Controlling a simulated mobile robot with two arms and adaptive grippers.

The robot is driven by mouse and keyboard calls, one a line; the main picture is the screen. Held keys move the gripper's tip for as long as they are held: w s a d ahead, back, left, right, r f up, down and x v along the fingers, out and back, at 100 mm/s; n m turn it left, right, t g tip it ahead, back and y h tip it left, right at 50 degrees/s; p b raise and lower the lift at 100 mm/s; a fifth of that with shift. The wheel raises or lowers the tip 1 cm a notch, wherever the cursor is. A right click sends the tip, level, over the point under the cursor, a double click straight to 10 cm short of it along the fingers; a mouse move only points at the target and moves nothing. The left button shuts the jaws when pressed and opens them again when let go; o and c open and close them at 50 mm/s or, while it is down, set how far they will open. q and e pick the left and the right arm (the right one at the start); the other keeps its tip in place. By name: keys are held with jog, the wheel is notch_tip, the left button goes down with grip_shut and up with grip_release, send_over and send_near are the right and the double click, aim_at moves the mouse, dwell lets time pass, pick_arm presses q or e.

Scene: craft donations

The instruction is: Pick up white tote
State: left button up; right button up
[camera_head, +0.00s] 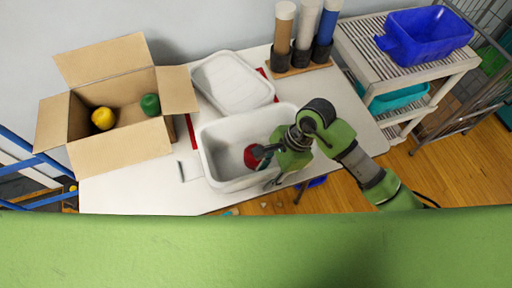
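A white tote (208,152) stands at the front middle of the white table, with a red round object (250,157) inside. A second white tub (232,70) sits behind it and looks empty. My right gripper (265,168) is over the front right part of the front tote, next to the red object. Its two dark fingers look spread apart, one inside the tote and one near its front rim. I cannot tell whether they touch the rim. The arm hides the tote's right end. My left gripper is not in view.
An open cardboard box (120,141) with yellow (103,118) and green (150,104) objects stands at the left. Filled cylinders (304,35) stand on a board at the back. A shelf cart (372,60) with a blue bin (430,37) is at the right.

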grip_shut()
jog(key=shift+r, duration=0.1)
jog(key=shift+r, duration=0.1)
